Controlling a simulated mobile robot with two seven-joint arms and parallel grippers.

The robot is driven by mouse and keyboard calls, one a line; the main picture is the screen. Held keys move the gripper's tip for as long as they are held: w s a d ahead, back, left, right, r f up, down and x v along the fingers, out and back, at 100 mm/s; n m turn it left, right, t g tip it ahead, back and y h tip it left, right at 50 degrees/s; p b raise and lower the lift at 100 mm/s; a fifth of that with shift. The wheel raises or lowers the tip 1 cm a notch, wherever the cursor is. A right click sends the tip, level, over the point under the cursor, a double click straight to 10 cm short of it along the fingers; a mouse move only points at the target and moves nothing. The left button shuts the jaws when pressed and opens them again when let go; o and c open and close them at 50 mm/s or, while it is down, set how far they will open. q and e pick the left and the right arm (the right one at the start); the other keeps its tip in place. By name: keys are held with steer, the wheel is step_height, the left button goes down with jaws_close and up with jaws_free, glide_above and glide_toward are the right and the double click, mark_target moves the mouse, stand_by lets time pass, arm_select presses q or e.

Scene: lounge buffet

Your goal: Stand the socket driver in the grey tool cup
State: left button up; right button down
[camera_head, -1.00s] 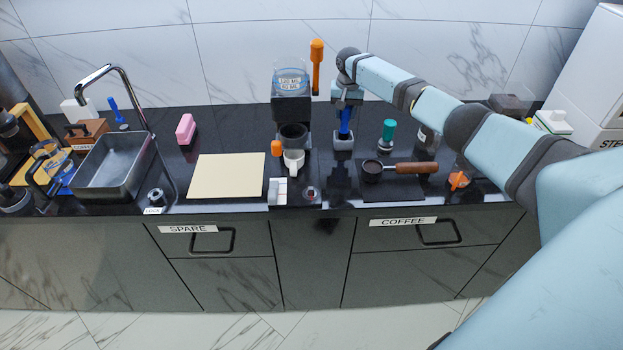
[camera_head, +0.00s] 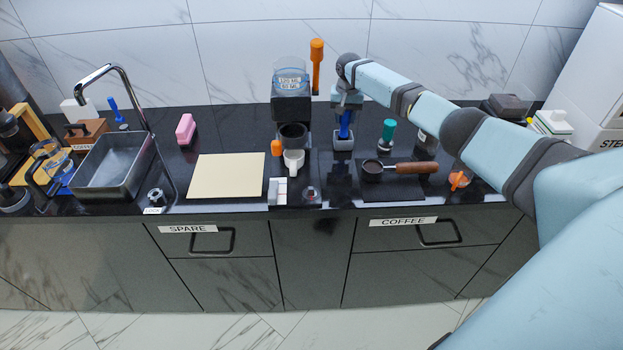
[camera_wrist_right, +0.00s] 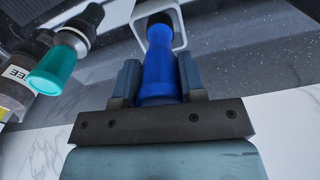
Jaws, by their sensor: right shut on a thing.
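The socket driver (camera_head: 345,124) has a blue handle and stands about upright in the head view. My right gripper (camera_head: 346,103) is above the grey tool cup (camera_head: 343,144) and is shut on the driver's handle. In the right wrist view the blue handle (camera_wrist_right: 158,72) lies between the two fingers of my right gripper (camera_wrist_right: 159,82). The driver's dark far end reaches into the square opening of the cup's pale rim (camera_wrist_right: 181,38). How deep it sits, and whether it touches the bottom, is hidden. My left gripper is not in view.
A teal-topped tamper (camera_head: 388,132) stands right of the cup, with a wooden-handled portafilter (camera_head: 415,167) in front of it. The coffee grinder (camera_head: 291,108) stands close on the left. An orange-handled tool (camera_head: 317,62) rises behind. A cream mat (camera_head: 226,176) lies further left.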

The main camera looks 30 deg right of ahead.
steer(key=shift+f, duration=0.45)
steer(key=c, duration=0.6)
jaws_free()
steer(key=shift+r, duration=0.15)
step_height(320, 180, up, 14)
steer(key=shift+f+b, duration=0.2)
steer(key=shift+b, duration=0.3)
